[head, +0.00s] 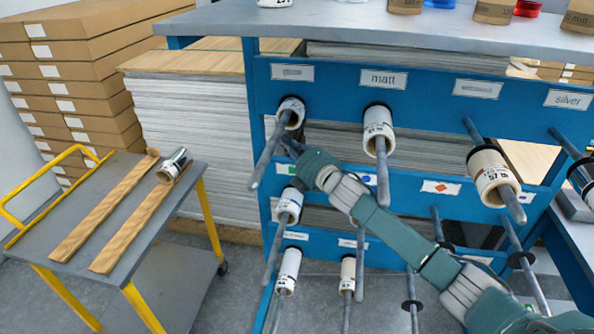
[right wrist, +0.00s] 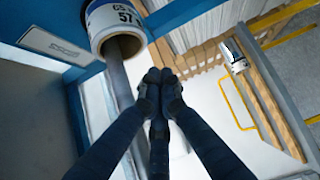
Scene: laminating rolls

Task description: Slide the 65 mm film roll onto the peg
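A white film roll with a black-and-blue printed label (head: 290,112) sits around the upper left peg (head: 264,160), against the blue rack. In the right wrist view this roll (right wrist: 116,28) shows "65" and "57" on its label, with the grey peg (right wrist: 120,80) coming out of its core. My right gripper (head: 292,147) is just below and to the right of it, apart from it. In the right wrist view its fingers (right wrist: 160,80) are together and hold nothing. Another roll (head: 174,165) lies on the cart's wooden rails. My left gripper is not in view.
Other rolls hang on pegs: one under "matt" (head: 378,130), one at the right (head: 493,175), and several lower down. The yellow-handled cart (head: 100,195) stands at the left. Stacked boxes (head: 75,75) and paper (head: 190,120) are behind. The floor between cart and rack is clear.

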